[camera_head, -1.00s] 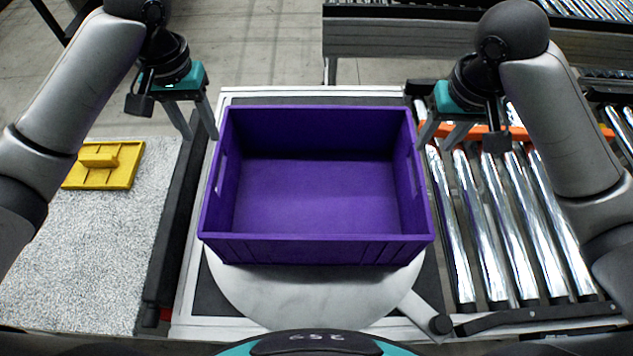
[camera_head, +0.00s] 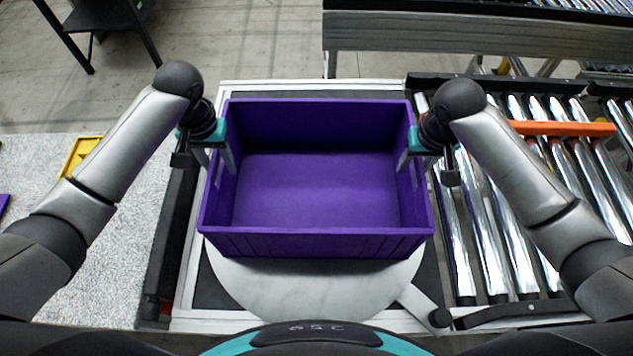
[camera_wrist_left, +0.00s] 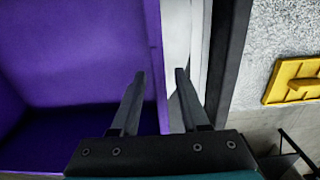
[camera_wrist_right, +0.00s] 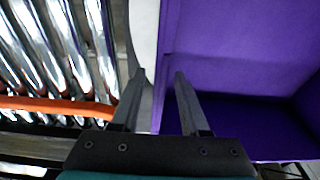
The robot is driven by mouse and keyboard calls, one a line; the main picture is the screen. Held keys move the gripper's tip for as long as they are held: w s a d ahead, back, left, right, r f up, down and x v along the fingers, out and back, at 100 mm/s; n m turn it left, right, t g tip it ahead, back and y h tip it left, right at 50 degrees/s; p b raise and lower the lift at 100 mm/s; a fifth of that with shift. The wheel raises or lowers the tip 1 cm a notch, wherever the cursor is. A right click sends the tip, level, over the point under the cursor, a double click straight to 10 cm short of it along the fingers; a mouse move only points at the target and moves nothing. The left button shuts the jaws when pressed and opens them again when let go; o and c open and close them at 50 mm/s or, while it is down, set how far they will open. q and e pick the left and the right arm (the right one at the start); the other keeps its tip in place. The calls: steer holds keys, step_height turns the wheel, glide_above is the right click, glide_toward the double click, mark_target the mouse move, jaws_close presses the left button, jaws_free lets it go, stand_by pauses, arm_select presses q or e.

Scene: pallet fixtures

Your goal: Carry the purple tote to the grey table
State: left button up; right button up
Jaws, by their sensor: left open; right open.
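The purple tote (camera_head: 316,242) is empty and stands upright on a round light plate (camera_head: 310,290) in front of me. My left gripper (camera_head: 222,160) is at its left wall, open. In the left wrist view the tote wall (camera_wrist_left: 152,40) runs between the two fingers, one inside and one outside. My right gripper (camera_head: 410,160) is open at the right wall. In the right wrist view that wall (camera_wrist_right: 163,45) also lies between the fingers. I cannot tell which surface is the grey table; a speckled light grey surface (camera_head: 110,285) lies at left.
Metal rollers (camera_head: 530,230) with an orange bar (camera_head: 560,128) lie to the right. A yellow piece (camera_head: 80,152) sits partly hidden behind my left arm. A dark-legged stand (camera_head: 95,15) is at the back left, and a conveyor frame (camera_head: 420,30) crosses the back. Bare floor shows behind the tote.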

arm_select(q)
steer(key=shift+f, duration=1.05)
arm_select(e)
steer(key=shift+w+f, duration=0.15)
steer(key=shift+f, duration=0.9)
arm_select(q)
steer(key=shift+c, duration=0.2)
arm_select(e)
steer(key=shift+c, duration=0.2)
arm_select(q)
jaws_close()
arm_select(e)
jaws_close()
arm_select(q)
steer(key=shift+r, duration=0.1)
arm_select(e)
steer(key=shift+r, duration=0.1)
